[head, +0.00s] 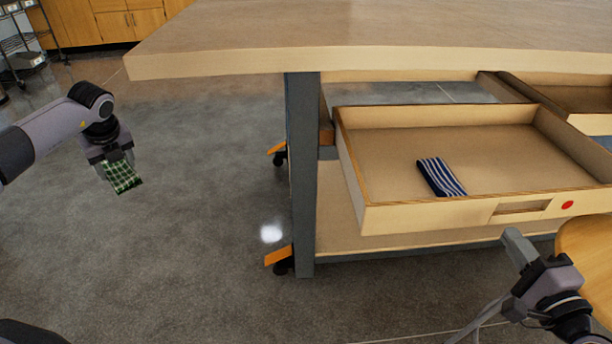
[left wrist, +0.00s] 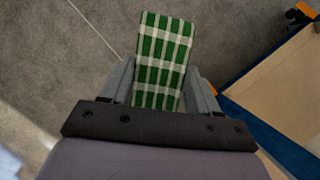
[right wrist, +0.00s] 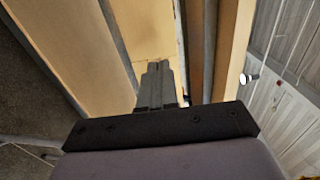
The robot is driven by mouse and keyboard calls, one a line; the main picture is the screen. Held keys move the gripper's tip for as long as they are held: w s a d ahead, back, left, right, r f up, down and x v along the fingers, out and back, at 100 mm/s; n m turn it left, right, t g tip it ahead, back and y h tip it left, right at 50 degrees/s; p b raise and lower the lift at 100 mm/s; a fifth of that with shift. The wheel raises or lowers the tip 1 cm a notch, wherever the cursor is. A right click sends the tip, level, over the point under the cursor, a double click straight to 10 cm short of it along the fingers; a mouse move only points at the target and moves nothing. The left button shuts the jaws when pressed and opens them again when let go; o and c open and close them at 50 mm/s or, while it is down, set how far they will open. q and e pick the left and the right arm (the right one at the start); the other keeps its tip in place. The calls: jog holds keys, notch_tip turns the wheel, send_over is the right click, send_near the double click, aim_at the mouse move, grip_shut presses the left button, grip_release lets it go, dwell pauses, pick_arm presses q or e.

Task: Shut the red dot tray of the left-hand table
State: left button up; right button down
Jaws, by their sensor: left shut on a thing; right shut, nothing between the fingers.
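The red dot tray (head: 420,217) is a wooden drawer under the table (head: 350,60), pulled out toward me. Its red dot (head: 567,205) is on the front, right of the handle slot (head: 521,207). A folded dark blue striped cloth (head: 441,177) lies inside it. My right gripper (head: 513,240) is shut and empty, just in front of and below the tray front; it also shows in the right wrist view (right wrist: 158,70). My left gripper (head: 116,163) is shut on a green checked cloth (left wrist: 162,55), held above the floor left of the table.
Another open tray (head: 590,122) is at the right under the tabletop. A round wooden seat or surface (head: 590,250) stands close to my right gripper. The grey table leg (head: 303,170) and orange-levered casters (head: 280,257) are left of the tray. The floor at left is clear.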

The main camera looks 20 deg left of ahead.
aim_at(490, 208)
pick_arm(q)
jog(key=shift+f, duration=0.3)
pick_arm(e)
jog(key=shift+x, duration=2.65)
